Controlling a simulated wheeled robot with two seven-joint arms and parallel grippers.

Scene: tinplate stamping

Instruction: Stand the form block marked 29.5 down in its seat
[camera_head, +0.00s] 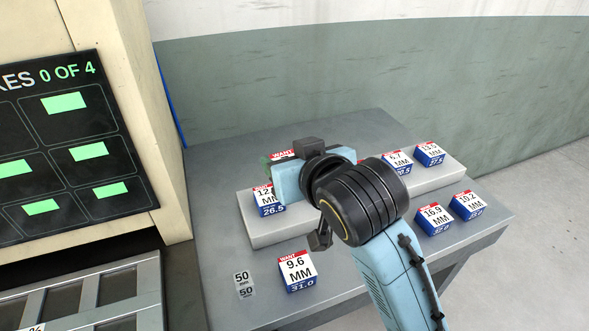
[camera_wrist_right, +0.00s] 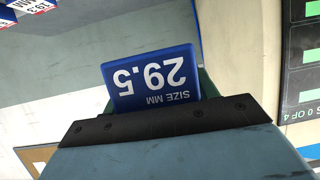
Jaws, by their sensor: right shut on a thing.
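The form block marked 29.5 (camera_wrist_right: 152,78) is blue with white lettering and appears upside down in the right wrist view. My right gripper (camera_wrist_right: 155,100) is shut on it, with dark green finger edges beside it. In the head view my right gripper (camera_head: 277,172) is over the left part of the grey raised shelf, pointing left. The held block is mostly hidden by the gripper there. I cannot pick out an empty seat for it. My left gripper is not in view.
Blocks marked 26.5 (camera_head: 267,207) and 31.0 (camera_head: 297,272) stand left and front on the grey table (camera_head: 222,262). Several more stand at right.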

